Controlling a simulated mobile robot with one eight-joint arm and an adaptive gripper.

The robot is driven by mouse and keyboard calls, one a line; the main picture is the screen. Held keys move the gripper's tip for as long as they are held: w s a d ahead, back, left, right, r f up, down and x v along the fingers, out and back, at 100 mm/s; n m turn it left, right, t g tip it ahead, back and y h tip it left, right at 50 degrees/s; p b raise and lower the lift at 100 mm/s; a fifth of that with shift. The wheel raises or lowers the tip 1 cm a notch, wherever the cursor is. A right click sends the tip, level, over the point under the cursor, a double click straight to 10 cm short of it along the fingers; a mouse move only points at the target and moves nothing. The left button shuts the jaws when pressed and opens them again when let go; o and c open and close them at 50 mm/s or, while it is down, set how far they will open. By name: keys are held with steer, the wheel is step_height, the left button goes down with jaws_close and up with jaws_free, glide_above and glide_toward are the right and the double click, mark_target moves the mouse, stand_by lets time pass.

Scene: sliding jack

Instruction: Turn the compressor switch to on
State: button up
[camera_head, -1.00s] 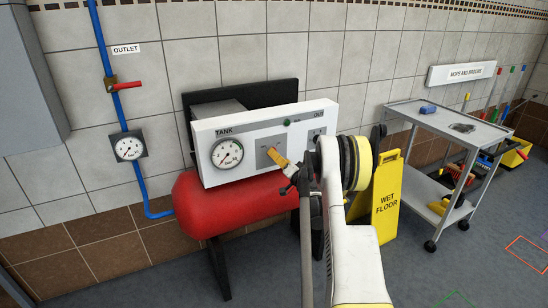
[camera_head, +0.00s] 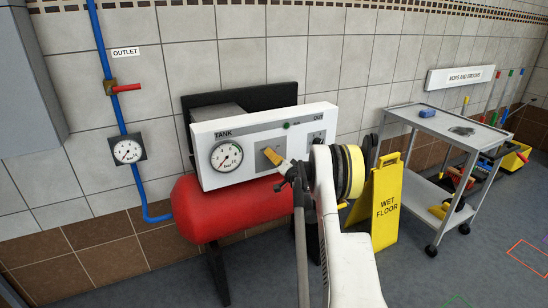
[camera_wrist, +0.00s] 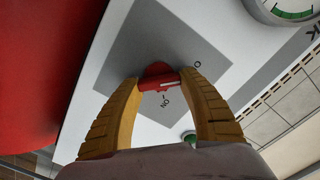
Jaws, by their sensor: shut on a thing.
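The compressor's white panel (camera_head: 215,133) is mounted over a red tank (camera_head: 235,208). In the wrist view, the red switch (camera_wrist: 156,72) sits on a grey plate (camera_wrist: 178,38). The marks 0 and ON are printed beside it. My gripper (camera_wrist: 160,82) is shut on the switch's red handle, with one yellow finger on each side. A white line on the handle lies toward the picture's right, between the two marks. In the head view my gripper (camera_head: 271,157) is at the panel's grey plate and hides the switch.
The tank gauge (camera_head: 227,156) is left of the switch, and a green lamp (camera_head: 287,125) is above it. A yellow wet-floor sign (camera_head: 385,205) and a grey cart (camera_head: 445,125) stand to the right. A blue outlet pipe (camera_head: 133,185) runs down the left wall.

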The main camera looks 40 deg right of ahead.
steer(key=m, duration=0.8)
steer(key=shift+f+m, duration=0.15)
steer(key=shift+m, duration=0.15)
steer(key=m, duration=0.4)
steer(key=shift+f+m, duration=0.1)
steer(key=shift+m, duration=2.5)
steer(key=o, duration=1.2)
steer(key=shift+f, duration=0.1)
